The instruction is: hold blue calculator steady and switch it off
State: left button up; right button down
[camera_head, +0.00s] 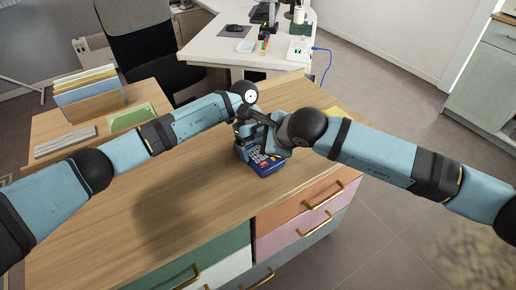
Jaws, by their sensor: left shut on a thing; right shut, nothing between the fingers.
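The blue calculator (266,166) lies on the wooden desk top, near its right part, with its keys facing up. My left gripper (243,135) is at the far left side of the calculator and is shut on it. My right gripper (270,142) is shut and empty, over the far part of the calculator. The grippers and wrists hide the calculator's far end, so its display and the exact contact points cannot be made out.
A white desk (215,47) and a black chair (150,45) stand behind.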

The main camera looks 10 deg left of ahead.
dwell(0.3)
pick_arm(q)
jog(key=o, duration=0.7)
jog(key=shift+r, duration=0.1)
